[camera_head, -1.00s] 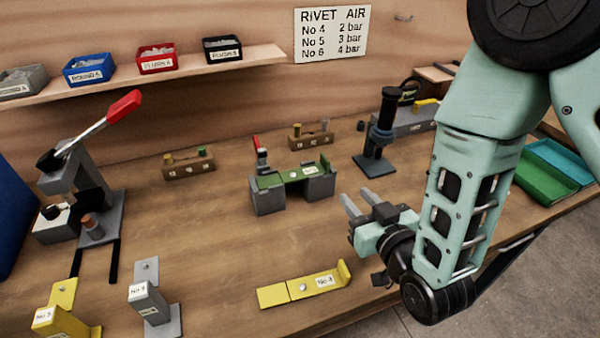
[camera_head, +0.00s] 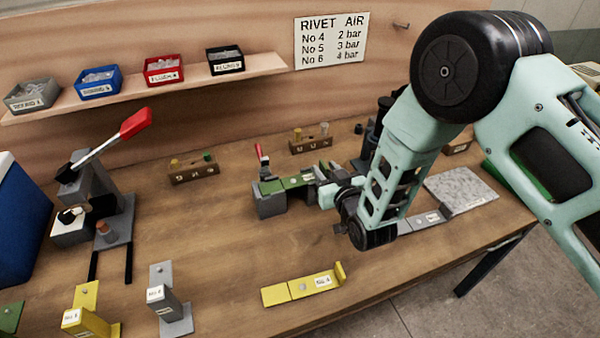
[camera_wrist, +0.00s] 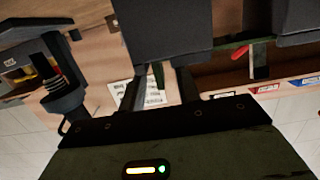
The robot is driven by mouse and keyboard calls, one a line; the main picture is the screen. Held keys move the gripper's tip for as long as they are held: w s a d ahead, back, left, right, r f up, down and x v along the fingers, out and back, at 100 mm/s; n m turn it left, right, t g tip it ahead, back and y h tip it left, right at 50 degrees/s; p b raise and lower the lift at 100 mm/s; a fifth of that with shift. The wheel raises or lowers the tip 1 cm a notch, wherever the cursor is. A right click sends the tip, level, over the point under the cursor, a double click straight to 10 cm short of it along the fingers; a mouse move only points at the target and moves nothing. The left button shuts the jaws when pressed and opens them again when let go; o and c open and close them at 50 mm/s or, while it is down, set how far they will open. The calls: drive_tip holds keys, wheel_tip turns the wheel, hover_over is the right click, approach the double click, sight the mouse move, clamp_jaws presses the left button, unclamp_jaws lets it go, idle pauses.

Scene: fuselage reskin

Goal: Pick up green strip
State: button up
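The green strip (camera_head: 294,182) lies across two grey blocks (camera_head: 270,205) near the middle of the bench in the head view. Its right part is partly hidden by my arm. My gripper (camera_head: 326,184) is at the right end of this holder, very close to the right block. In the wrist view the two dark fingers of my gripper (camera_wrist: 160,84) stand apart with a gap between them. The blocks (camera_wrist: 168,30) show as dark shapes above, with a green edge of the strip (camera_wrist: 228,41) between them. Whether the fingers touch the strip cannot be told.
A red-handled clamp (camera_head: 262,160) stands behind the holder. Small wooden racks (camera_head: 193,170) and a dark post stand at the back.

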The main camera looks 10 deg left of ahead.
drive_tip(key=shift+x, duration=1)
clamp_jaws()
wheel_tip(320, 180, up, 10)
drive_tip(key=p, duration=0.5)
